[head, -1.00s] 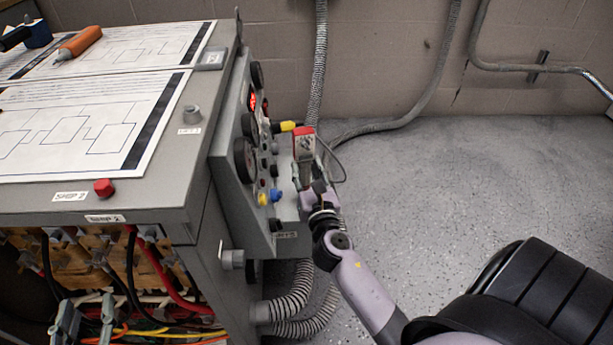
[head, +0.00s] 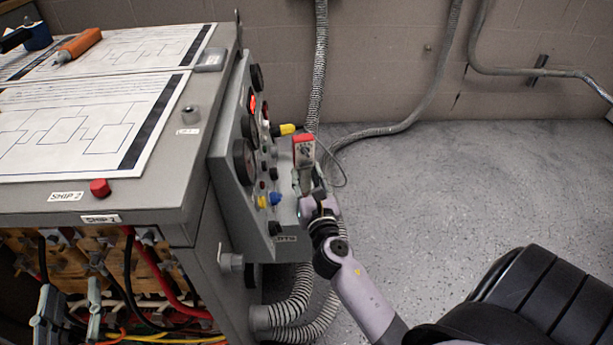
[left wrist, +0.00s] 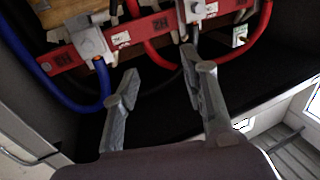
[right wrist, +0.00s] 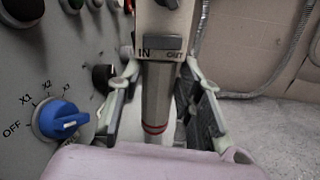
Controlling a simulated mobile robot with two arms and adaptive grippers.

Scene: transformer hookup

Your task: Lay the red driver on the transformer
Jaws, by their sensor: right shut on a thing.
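The red driver (head: 304,150) has a red-topped light body and stands roughly upright beside the panel of the grey cabinet. My right gripper (head: 308,186) is shut on it. In the right wrist view, the driver's grey shaft with a red ring (right wrist: 155,115) lies between the fingers, under a body marked IN and OUT. I take the grey unit (head: 190,150) with the open front as the transformer; terminals labelled H2 and H3 on a red bar (left wrist: 135,33) show in the left wrist view. My left gripper (head: 70,310) is open and empty in front of these.
Paper diagrams (head: 90,125) and an orange-handled tool (head: 80,44) lie on the unit's top, with a red knob (head: 100,188) near its front edge. The side panel carries gauges and a blue selector knob (right wrist: 58,120).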

